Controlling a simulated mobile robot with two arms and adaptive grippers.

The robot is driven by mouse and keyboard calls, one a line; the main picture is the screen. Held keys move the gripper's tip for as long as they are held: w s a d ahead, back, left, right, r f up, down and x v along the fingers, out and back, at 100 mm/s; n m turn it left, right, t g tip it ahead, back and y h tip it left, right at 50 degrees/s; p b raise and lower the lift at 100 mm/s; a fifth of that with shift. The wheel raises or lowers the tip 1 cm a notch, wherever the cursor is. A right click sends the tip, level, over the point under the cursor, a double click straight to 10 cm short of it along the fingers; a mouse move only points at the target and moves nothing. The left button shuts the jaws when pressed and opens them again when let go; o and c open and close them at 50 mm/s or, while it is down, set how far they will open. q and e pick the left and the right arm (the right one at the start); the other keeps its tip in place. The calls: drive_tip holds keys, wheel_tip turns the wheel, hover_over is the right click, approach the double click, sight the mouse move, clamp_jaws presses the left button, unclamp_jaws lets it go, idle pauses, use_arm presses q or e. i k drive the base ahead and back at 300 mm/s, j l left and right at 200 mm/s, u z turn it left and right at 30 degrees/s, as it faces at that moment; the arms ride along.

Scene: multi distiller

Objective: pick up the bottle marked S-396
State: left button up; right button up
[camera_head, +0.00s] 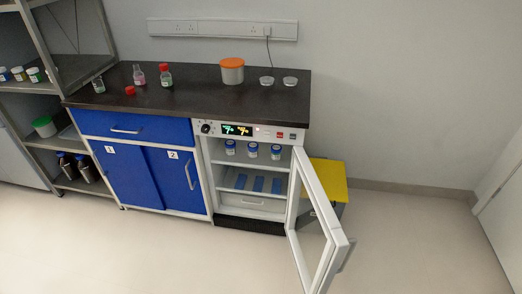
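I cannot read S-396 on any bottle; the labels are too small. A row of small blue-capped bottles (252,150) with white labels stands upright on the top shelf of the open white cabinet (202,165). On the dark counter stand a bottle with pink contents (139,77), a red-capped bottle (166,76) and a small vial (99,85). Neither of my grippers is in view.
The cabinet's glass door (323,230) is swung wide open into the floor area. An orange-lidded tub (232,71), two small glass dishes (290,81) and a loose red cap (130,90) are on the counter (200,90). A yellow-topped box (328,178) stands behind the door. The front floor is clear.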

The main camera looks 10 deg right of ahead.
sight(165, 77)
drive_tip(key=i+j, duration=0.7)
drive_tip(key=i, duration=0.1)
